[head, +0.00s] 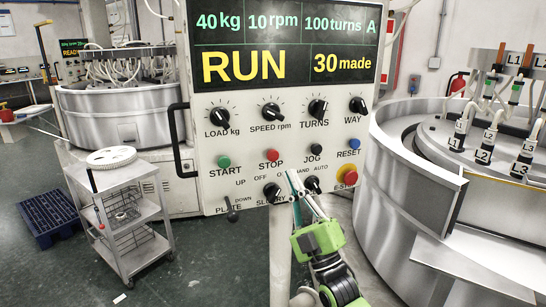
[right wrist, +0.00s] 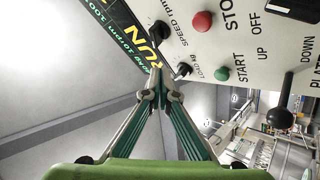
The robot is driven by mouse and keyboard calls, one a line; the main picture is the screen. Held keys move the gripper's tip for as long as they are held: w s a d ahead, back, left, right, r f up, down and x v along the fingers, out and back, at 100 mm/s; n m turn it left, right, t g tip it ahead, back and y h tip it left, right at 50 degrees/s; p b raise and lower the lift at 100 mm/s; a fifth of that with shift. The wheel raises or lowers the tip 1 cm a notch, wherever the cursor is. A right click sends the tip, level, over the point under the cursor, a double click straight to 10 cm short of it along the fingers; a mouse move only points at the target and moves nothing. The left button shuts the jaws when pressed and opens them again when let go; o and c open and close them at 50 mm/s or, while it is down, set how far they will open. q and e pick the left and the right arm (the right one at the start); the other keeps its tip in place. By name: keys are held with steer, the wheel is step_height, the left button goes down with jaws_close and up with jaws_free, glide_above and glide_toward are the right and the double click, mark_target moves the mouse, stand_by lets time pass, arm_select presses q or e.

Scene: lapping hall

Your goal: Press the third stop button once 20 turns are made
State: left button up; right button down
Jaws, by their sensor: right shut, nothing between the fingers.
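A control panel (head: 235,160) faces me with a red STOP button (head: 271,155), which also shows in the right wrist view (right wrist: 202,22). Its display (head: 285,42) reads 40kg, 10 rpm, 100 turns A, RUN and 30 made. My right gripper (head: 297,177) is shut and empty, its fingers pointing up just below and right of the STOP button in the head view. In the right wrist view its fingertips (right wrist: 160,74) show near the LOAD knob (right wrist: 183,70); I cannot tell whether they touch the panel. My left gripper is not in view.
A green START button (head: 224,161), blue RESET button (head: 355,144) and E-stop (head: 347,175) are also on the panel. A lapping machine (head: 410,220) stands right. Another machine (head: 110,115) stands behind a trolley (head: 143,212) at left, with a blue pallet (head: 50,215) on the floor.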

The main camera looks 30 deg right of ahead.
mark_target(277, 163)
steer(key=shift+w, duration=0.1)
steer(key=shift+w+d+b, duration=0.35)
steer(key=shift+w+b, duration=0.25)
steer(key=shift+w, duration=0.8)
steer(key=shift+w+d+b, duration=0.3)
steer(key=shift+w+b, duration=0.3)
steer(key=shift+w, duration=0.85)
steer(key=shift+w+d+b, duration=0.35)
steer(key=shift+w+b, duration=0.25)
steer(key=shift+w, duration=0.8)
steer(key=shift+w, duration=0.45)
steer(key=shift+w+d+b, duration=0.2)
steer(key=shift+w+b, duration=0.2)
steer(key=shift+b, duration=0.1)
steer(key=shift+s, duration=0.15)
steer(key=shift+s+a+p, duration=0.2)
steer(key=shift+s+p, duration=0.25)
steer(key=shift+s, duration=0.3)
